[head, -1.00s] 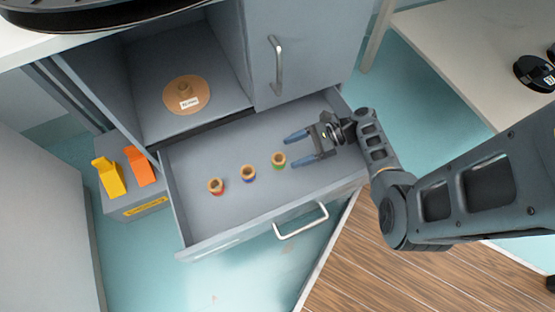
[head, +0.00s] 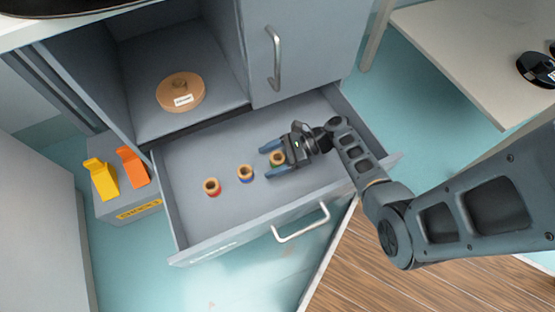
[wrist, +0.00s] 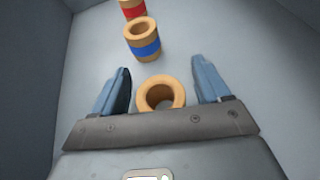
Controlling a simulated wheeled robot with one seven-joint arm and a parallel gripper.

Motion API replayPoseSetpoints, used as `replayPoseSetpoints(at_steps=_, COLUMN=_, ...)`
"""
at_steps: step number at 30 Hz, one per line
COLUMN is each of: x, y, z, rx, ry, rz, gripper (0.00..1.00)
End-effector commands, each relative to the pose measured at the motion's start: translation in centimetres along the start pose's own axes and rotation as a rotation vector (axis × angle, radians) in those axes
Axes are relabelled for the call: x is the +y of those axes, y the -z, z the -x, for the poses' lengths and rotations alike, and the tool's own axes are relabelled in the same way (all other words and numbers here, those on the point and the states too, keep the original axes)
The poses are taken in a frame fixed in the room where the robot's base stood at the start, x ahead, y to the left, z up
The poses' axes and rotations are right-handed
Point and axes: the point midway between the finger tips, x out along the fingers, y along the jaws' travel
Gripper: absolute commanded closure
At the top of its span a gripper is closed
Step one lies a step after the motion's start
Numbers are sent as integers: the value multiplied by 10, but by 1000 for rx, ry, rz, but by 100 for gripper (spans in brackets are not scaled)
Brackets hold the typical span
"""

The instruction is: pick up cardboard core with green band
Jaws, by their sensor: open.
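The cardboard core with green band (head: 277,158) stands upright in the open drawer, the rightmost of three cores. My gripper (head: 271,160) is open, with its blue fingers on either side of this core. In the wrist view the core's round top (wrist: 161,93) shows between the two fingers (wrist: 161,90), near the gripper body. A gap is visible on each side of it there. Its green band is hidden in the wrist view and partly hidden in the head view.
A blue-banded core (head: 246,173) and a red-banded core (head: 212,187) stand to the left in the drawer (head: 215,220). The drawer walls and front surround them. A cardboard disc (head: 180,92) lies in the compartment above. A grey box with yellow and orange pieces (head: 128,205) stands on the floor at left.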

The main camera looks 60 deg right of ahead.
Motion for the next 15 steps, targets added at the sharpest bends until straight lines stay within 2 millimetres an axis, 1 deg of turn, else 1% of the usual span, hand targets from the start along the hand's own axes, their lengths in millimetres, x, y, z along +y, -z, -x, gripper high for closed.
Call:
replayPoseSetpoints(at_steps=1, x=0, y=0, z=0, rx=0, ry=0, rz=0, gripper=27)
replayPoseSetpoints(at_steps=2, x=0, y=0, z=0, rx=0, ry=0, rz=0, gripper=30)
replayPoseSetpoints(at_steps=15, x=0, y=0, z=0, rx=0, ry=0, rz=0, gripper=72)
